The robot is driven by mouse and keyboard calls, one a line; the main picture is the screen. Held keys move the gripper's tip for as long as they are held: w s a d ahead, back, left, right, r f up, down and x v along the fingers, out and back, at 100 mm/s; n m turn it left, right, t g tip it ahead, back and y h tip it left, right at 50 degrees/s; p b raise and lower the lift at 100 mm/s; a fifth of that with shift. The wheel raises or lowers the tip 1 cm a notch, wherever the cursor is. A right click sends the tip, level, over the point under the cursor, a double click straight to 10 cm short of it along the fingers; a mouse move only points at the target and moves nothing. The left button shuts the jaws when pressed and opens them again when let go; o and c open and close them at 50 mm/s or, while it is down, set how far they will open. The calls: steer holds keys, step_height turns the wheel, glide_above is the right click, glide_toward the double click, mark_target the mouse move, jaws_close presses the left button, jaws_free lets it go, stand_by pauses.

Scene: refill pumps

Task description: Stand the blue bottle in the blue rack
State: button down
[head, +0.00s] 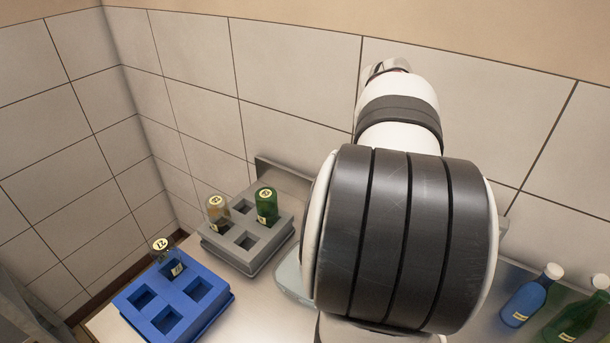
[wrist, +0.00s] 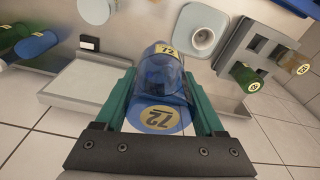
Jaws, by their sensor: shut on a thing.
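The blue rack (head: 207,315) is at the lower left of the head view. Its back slot holds a dark blue, see-through bottle (head: 170,265) whose top is marked 12, and its other three slots look empty. My gripper (wrist: 160,76) has its teal fingers shut on a blue bottle (wrist: 167,88) marked 72 in the wrist view. This bottle's labelled end faces the camera. In the head view my arm hides the gripper and the held bottle.
A grey rack (head: 245,262) right of the blue rack holds an amber bottle (head: 217,213) and a green bottle (head: 266,206), with empty slots beside them. Another blue bottle (head: 524,303) and green bottle (head: 577,322) are at far right. Tiled walls stand behind.

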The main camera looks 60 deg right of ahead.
steer(key=w+a+f+n, duration=0.35)
steer(key=w+a, duration=0.25)
steer(key=w, duration=0.4)
steer(key=w+a+f+n, duration=0.35)
steer(key=w+a, duration=0.25)
steer(key=w, duration=0.5)
steer(key=w+a+f+n, duration=0.3)
steer(key=w+a+f, duration=0.1)
steer(key=a, duration=0.5)
steer(key=w+a+f+n+t+y, duration=0.1)
steer(key=w+a+f+n, duration=0.2)
steer(key=a, duration=0.6)
steer(key=shift+w+a+f+n, duration=0.3)
steer(key=shift+w+f+n, duration=0.1)
steer(key=shift+w+f, duration=0.1)
steer(key=shift+s, duration=0.1)
steer(key=shift+f, duration=1.35)
steer(key=shift+f, duration=0.15)
